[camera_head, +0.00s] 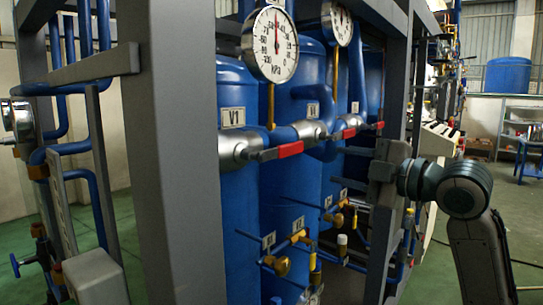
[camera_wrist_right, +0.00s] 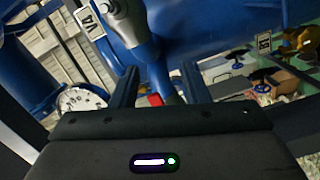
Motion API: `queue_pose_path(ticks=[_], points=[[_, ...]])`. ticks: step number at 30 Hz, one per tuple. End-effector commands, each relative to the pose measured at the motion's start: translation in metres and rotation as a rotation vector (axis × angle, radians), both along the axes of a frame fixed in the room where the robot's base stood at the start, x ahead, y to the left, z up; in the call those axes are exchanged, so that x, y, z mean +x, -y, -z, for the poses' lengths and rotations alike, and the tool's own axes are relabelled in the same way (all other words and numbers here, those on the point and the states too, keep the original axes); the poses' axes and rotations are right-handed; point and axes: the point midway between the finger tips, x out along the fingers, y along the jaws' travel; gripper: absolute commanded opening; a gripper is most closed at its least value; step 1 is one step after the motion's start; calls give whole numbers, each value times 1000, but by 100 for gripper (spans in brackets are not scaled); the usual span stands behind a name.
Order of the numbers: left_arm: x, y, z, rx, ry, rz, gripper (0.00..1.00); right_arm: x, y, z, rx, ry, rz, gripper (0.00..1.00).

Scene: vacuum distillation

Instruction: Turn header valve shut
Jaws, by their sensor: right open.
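A blue header pipe with silver valve bodies (camera_head: 240,147) runs across the blue tanks in the head view. Red valve handles show along it: a near one (camera_head: 277,152), a middle one (camera_head: 345,133) and a far one close to my right gripper. My right gripper (camera_head: 352,165) is at the far end of the row, fingers pointing left. In the right wrist view, the open fingers (camera_wrist_right: 160,85) have a red handle end (camera_wrist_right: 156,99) showing between them, below a grey valve body (camera_wrist_right: 130,22) by a V4 label (camera_wrist_right: 90,17). Contact is unclear. My left gripper is not in view.
Grey frame posts (camera_head: 172,150) stand in front of and beside the tanks. Round pressure gauges (camera_head: 270,45) rise above the pipe. Small brass valves (camera_head: 281,266) stick out below it. Open green floor (camera_head: 470,250) lies to the right.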

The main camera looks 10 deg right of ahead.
Motion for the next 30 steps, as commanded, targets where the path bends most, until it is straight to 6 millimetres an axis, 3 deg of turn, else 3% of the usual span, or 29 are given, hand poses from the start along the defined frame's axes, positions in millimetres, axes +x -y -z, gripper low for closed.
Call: queue_pose_path(ticks=[1,3,6,9,13,20,30], points=[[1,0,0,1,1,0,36,-27,-10,-17,-75,66,-26,42],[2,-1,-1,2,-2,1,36,-55,-21,-29,-161,129,-54,42],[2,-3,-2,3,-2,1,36,-78,-29,-35,-236,180,-77,42],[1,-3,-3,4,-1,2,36,-85,-33,-37,-263,198,-84,42],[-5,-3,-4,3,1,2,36,-80,-38,-38,-260,198,-87,42],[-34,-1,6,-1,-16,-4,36,-62,-52,-39,-256,195,-88,42],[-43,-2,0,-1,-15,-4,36,-31,-76,-39,-254,194,-87,42]])
